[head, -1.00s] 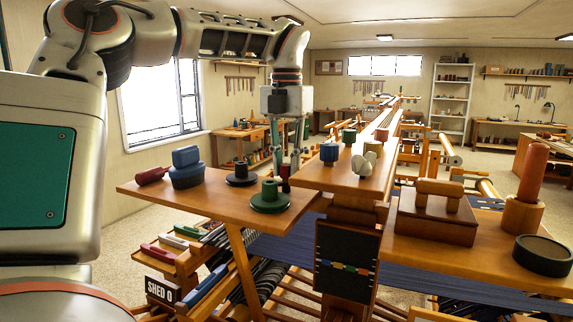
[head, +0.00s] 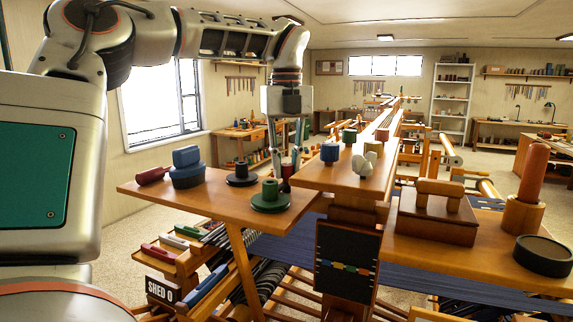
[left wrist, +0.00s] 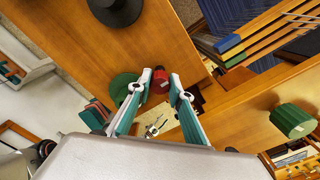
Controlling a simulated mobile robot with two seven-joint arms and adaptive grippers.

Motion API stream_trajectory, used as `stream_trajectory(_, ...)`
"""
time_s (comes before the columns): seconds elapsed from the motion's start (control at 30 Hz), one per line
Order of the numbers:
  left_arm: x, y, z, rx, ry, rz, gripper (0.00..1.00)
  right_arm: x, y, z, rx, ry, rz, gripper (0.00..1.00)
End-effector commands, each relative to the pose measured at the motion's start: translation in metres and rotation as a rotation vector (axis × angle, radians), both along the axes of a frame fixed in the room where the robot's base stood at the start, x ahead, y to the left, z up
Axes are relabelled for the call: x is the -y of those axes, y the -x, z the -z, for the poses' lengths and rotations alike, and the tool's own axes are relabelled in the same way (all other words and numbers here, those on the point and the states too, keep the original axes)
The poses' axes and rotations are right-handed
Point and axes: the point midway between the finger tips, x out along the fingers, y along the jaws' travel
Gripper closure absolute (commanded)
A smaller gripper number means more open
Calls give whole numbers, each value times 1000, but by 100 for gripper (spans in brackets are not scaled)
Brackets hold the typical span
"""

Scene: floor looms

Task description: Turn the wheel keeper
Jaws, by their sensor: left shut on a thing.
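My left gripper (head: 289,165) reaches down at the far edge of the left wooden board (head: 228,208). Its fingers are shut on a small red knob (head: 287,171), partly hidden by the fingers in the head view. In the left wrist view the red knob (left wrist: 160,78) sits between the two fingertips (left wrist: 160,86). I cannot tell from its shape whether it is the wheel keeper. A green spool on a round base (head: 270,196) and a black disc with a post (head: 242,174) stand close by on the board. My right gripper is not in view.
A blue block-shaped piece (head: 187,168) and a dark red handle (head: 153,174) lie left on the board. The raised beam carries a blue spool (head: 329,152), a green one (head: 349,136) and a white knob (head: 364,166). A wooden box (head: 437,215) stands right.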

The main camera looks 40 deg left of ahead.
Motion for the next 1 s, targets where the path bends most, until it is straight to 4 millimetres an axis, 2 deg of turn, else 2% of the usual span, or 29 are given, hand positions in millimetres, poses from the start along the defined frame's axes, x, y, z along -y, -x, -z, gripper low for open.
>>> stream_trajectory(0.67, 0, 0, -1, 3, -1, -64, 100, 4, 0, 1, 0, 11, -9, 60)
stream_trajectory(0.7, 0, 0, -1, 3, -1, -64, 75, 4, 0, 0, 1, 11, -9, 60)
stream_trajectory(0.77, 0, 0, -1, 3, -1, -64, 63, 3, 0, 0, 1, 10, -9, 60)
stream_trajectory(1.0, 0, 0, 0, 1, 0, -63, 63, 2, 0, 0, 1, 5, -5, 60)
